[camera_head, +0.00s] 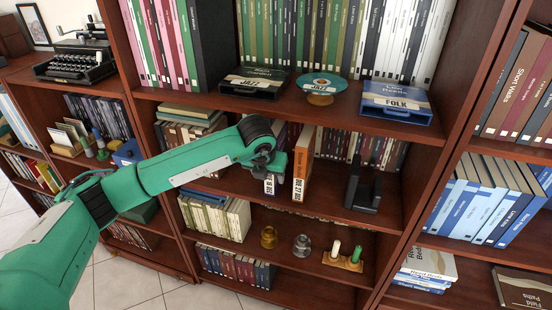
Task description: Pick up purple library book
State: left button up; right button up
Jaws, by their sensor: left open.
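A dark purple book (271,186) with a white spine label stands upright on the middle shelf of the central bookcase, mostly hidden behind my left gripper. An orange book (302,165) with a white label stands just to its right. My left gripper (268,164) is open, in front of the purple book's spine. I cannot tell whether its fingers touch the book or reach around it. My right gripper is out of view.
A black bookend (362,186) stands right of the orange book, with shelf room between. The shelf above (345,121) juts over the books and holds a blue FOLK box (396,102). Small jars and a wooden stand (343,262) are on the shelf below.

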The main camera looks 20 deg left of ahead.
pick_arm(q)
grip_shut()
dwell(0.3)
jog(key=shift+r, duration=0.1)
